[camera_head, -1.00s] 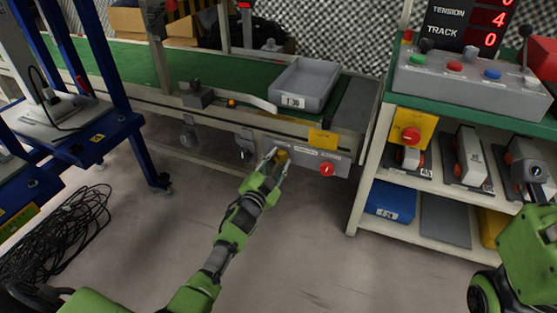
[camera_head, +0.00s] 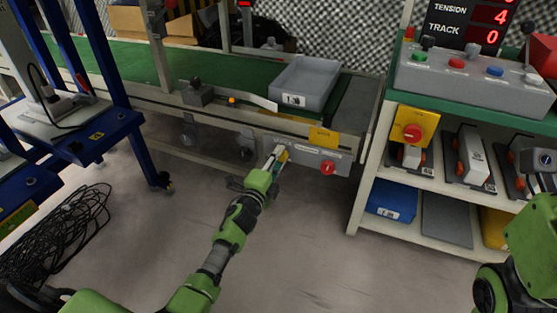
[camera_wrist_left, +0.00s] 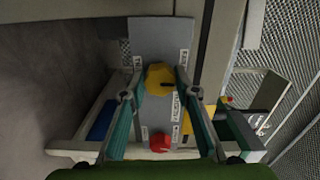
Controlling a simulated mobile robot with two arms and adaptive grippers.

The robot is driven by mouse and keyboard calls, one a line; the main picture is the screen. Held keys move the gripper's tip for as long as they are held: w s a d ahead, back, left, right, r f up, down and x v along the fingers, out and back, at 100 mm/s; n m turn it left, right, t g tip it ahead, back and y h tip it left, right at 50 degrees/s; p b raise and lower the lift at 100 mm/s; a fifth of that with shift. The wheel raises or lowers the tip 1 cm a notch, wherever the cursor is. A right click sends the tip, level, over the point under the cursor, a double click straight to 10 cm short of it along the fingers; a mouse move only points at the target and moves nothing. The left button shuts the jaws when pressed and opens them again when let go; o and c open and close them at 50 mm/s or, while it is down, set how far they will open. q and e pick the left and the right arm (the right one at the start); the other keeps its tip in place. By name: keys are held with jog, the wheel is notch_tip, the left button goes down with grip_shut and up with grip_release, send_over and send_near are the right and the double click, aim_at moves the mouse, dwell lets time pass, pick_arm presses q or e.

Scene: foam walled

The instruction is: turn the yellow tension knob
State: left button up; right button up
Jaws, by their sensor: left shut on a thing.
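The yellow tension knob (camera_head: 283,155) sits on the grey control panel (camera_head: 307,158) on the side of the conveyor frame. My left gripper (camera_head: 277,157) reaches it from the front and is shut on it. In the left wrist view the yellow knob (camera_wrist_left: 159,79) lies between the two fingertips of my left gripper (camera_wrist_left: 155,88), with a dark mark on its face. In the head view the fingers partly cover the knob. Only a green part of my right arm (camera_head: 530,245) shows at the right edge; its gripper is out of view.
A red knob (camera_head: 328,168) is on the same panel to the right, below a yellow plate (camera_head: 323,136). A grey tray (camera_head: 303,86) stands on the green belt. A display (camera_head: 468,22) reads TENSION 4 and TRACK 0. Shelves stand to the right; black cable (camera_head: 62,220) lies on the floor at left.

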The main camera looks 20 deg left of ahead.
pick_arm(q)
jog(key=shift+f+m, duration=0.1)
jog(key=shift+m, duration=0.3)
jog(key=o, duration=1.1)
jog(key=shift+s, duration=0.1)
jog(key=s, duration=1.1)
jog(key=shift+s, duration=0.4)
